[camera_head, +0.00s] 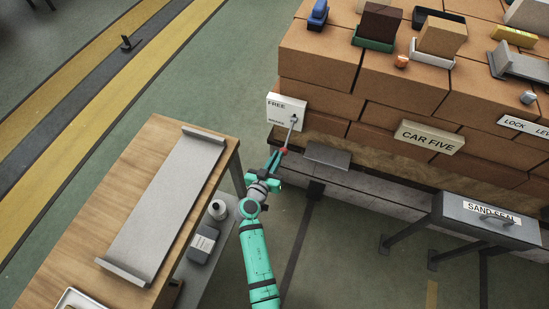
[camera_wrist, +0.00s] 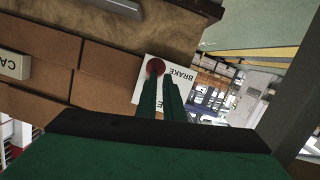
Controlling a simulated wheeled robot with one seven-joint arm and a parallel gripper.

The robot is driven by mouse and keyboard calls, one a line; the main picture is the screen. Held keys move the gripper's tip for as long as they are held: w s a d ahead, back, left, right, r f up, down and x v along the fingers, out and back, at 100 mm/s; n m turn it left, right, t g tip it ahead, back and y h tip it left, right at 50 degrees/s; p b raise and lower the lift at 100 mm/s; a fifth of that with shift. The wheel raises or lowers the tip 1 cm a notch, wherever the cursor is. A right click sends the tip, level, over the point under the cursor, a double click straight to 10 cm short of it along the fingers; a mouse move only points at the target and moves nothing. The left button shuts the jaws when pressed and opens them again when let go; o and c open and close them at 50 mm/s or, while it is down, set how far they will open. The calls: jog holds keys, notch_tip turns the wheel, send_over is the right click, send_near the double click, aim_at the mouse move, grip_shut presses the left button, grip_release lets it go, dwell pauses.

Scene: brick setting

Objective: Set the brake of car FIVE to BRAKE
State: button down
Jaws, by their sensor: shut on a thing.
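The white brake plate (camera_head: 279,110) is on the left end of the brick stack, beside the CAR FIVE sign (camera_head: 430,137). It reads FREE at the top and BRAKE below. The grey lever (camera_head: 291,131) hangs from its pivot, slanting down and slightly left on the BRAKE side. My gripper (camera_head: 281,155) is at the lever's lower end, shut on its red knob (camera_head: 284,150). In the wrist view the green fingers reach the red knob (camera_wrist: 155,66), beside the word BRAKE on the plate (camera_wrist: 183,73). The fingers hide part of the knob and plate.
A wooden table (camera_head: 97,183) with a long grey tray (camera_head: 165,205) stands left of my arm. A SAND SEAL box (camera_head: 483,220) stands at right. A grey ledge (camera_head: 327,155) lies right of my gripper.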

jog(key=s+a+f, duration=0.1)
jog(key=s+a, duration=0.5)
jog(key=s, duration=0.4)
dwell(0.5)
